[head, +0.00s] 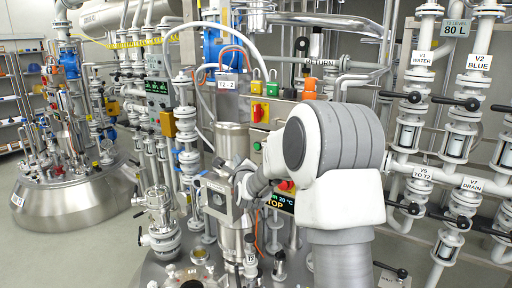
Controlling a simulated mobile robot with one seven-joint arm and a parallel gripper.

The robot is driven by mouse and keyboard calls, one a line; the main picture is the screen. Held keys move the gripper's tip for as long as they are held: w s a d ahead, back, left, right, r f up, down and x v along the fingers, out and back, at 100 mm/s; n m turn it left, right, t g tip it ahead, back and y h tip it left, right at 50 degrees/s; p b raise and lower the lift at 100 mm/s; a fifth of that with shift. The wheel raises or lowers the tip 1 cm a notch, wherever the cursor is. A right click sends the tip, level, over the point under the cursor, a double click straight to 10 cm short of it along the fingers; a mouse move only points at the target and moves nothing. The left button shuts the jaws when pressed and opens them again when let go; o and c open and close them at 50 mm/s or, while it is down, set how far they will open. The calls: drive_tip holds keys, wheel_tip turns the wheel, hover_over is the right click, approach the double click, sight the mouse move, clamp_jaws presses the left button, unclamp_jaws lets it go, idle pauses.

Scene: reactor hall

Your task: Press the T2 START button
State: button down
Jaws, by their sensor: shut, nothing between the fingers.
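A beige control panel (288,107) stands behind my arm, partly covered by it. A green round button (257,146) shows at its lower left. A red button (286,185) shows lower, just under my wrist. I cannot read which button is marked T2 START. A dark display (280,203) below reads 25 °C and the letters "TOP", its left part hidden.
A grey boxy metal fitting (220,197) and steel pipework crowd the space by my gripper. A valve rack (462,130) with labelled lines stands at right. Another steel vessel (75,205) stands at left. Free floor (108,262) shows at lower left.

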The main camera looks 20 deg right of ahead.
sight(257, 147)
drive_tip(key=shift+w+d+p, duration=0.25)
drive_tip(key=shift+w+d, duration=0.45)
drive_tip(key=shift+d, duration=0.4)
drive_tip(key=shift+w+d+p, duration=0.2)
drive_tip(key=shift+w+d, duration=0.55)
drive_tip(key=shift+d, duration=0.3)
drive_tip(key=shift+w+d+p, duration=0.25)
drive_tip(key=shift+w+d, duration=0.45)
drive_tip(key=shift+d, duration=0.4)
drive_tip(key=shift+w+d+b, duration=0.15)
drive_tip(key=shift+d+b, duration=0.15)
drive_tip(key=shift+b, duration=0.05)
drive_tip(key=shift+w, duration=0.1)
drive_tip(key=shift+d, duration=0.25)
